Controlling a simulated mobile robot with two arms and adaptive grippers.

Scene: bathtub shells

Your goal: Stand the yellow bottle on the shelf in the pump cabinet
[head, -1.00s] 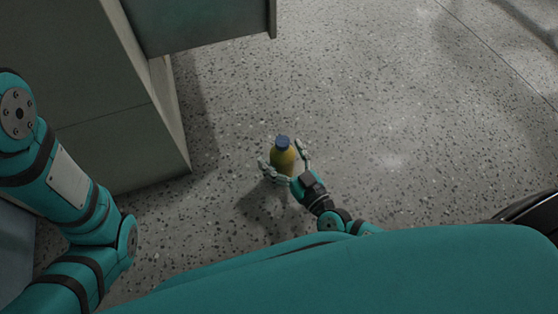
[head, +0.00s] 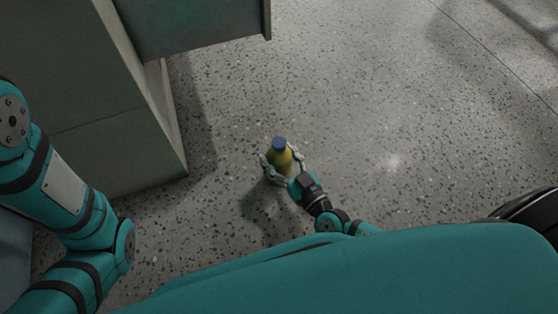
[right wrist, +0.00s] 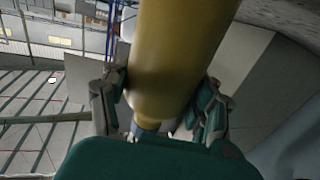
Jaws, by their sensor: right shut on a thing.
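The yellow bottle (head: 279,160) with a blue cap is upright in the head view, near the middle of the picture. My right gripper (head: 281,165) is shut on its body, with a finger on each side. In the right wrist view the yellow bottle (right wrist: 178,60) fills the upper middle between the fingers of my right gripper (right wrist: 160,100). The grey cabinet (head: 90,120) stands at the left in the head view, with a panel sticking out at its top. I cannot tell whether it is the pump cabinet, and no shelf shows. My left arm shows at the left edge, but its gripper is out of the picture.
The speckled grey floor (head: 390,120) is clear to the right of the bottle. The cabinet's near corner and the jutting panel (head: 195,22) are the closest obstacles, left of and above the bottle in the picture.

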